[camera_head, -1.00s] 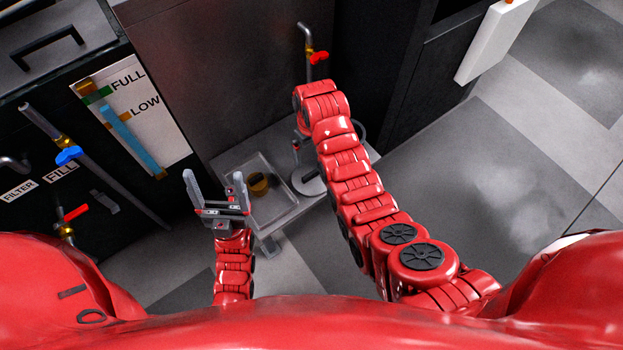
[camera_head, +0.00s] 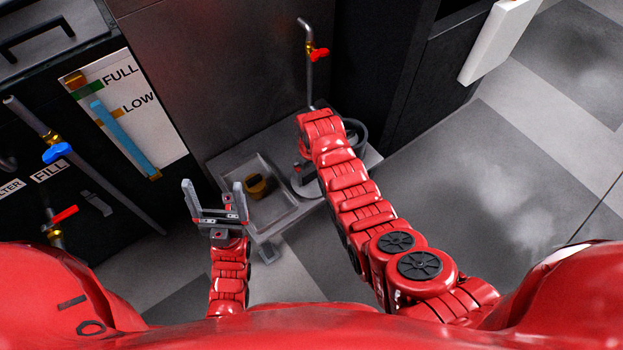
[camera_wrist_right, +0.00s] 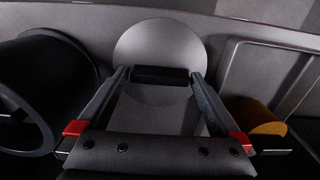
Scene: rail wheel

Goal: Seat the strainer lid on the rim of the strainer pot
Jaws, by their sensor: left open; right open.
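The strainer lid, a grey disc (camera_wrist_right: 158,42) with a black bar handle (camera_wrist_right: 160,75), lies between my right gripper's fingers in the right wrist view. My right gripper (camera_wrist_right: 158,80) is open, with one finger on each side of the handle; I cannot tell whether they touch it. In the head view the pale lid (camera_head: 303,187) shows partly behind my right arm, which hides most of that gripper. The strainer pot, apparently the dark round vessel (camera_wrist_right: 38,85), stands left of the lid; its dark rim (camera_head: 357,133) shows behind my right arm. My left gripper (camera_head: 213,188) is open and empty.
A shallow metal tray (camera_head: 285,212) holds a brass cup (camera_head: 257,185), left of the lid in the head view. A pipe with a red-handled tap (camera_head: 318,54) rises behind the stand. The cabinet with pipes and a gauge (camera_head: 128,125) is at left. Floor at right is clear.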

